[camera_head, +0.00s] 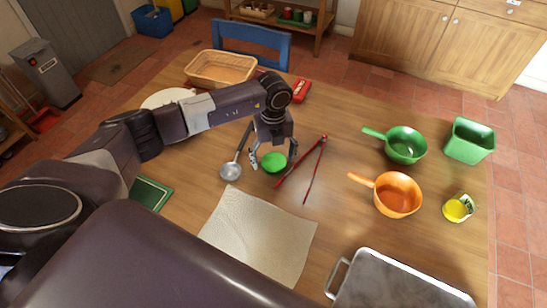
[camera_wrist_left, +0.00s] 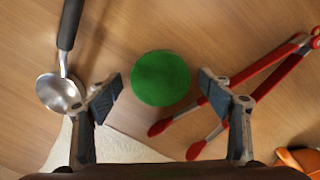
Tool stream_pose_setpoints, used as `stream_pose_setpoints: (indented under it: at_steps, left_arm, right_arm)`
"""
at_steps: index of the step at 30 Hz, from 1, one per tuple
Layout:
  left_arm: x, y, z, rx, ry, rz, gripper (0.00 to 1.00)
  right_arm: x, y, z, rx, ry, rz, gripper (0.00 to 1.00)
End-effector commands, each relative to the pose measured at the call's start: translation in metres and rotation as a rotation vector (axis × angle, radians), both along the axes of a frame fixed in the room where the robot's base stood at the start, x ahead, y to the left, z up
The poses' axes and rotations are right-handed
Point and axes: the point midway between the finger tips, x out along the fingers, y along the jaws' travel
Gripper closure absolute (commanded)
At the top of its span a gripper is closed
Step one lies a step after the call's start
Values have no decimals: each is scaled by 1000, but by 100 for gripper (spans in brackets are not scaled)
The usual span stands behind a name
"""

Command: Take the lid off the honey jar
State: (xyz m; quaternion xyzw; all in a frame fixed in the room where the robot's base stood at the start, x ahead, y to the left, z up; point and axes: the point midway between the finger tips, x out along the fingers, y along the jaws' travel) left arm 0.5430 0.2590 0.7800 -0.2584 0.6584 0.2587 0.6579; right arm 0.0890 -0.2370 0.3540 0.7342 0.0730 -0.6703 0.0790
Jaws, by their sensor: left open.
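A round green lid (camera_head: 274,162) sits on the wooden table. In the left wrist view the lid (camera_wrist_left: 160,78) is seen from above, and any jar under it is hidden. My left gripper (camera_head: 273,155) is open and points down over the lid. In the wrist view the left gripper (camera_wrist_left: 160,85) has one finger on each side of the lid, with visible gaps and nothing held. My right gripper is not in view.
A ladle (camera_head: 231,170) lies left of the lid and red tongs (camera_head: 304,168) lie right of it. A cream cloth (camera_head: 260,235) is in front.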

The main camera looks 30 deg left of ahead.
Motion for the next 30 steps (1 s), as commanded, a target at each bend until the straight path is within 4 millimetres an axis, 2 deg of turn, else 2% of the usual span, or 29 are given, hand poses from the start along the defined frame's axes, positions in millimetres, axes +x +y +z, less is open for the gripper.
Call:
stream_pose_setpoints:
  at_steps: [8, 21, 25, 30]
  left_arm:
    - [1, 0, 11, -1, -4, 0, 27]
    - [1, 0, 99, -2, -4, -1, 27]
    - [1, 0, 115, 0, -1, 1, 27]
    - [0, 0, 123, -1, -1, 0, 27]
  right_arm:
    - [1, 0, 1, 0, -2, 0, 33]
    - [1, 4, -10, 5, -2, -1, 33]
    - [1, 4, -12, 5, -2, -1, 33]
    - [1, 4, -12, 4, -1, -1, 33]
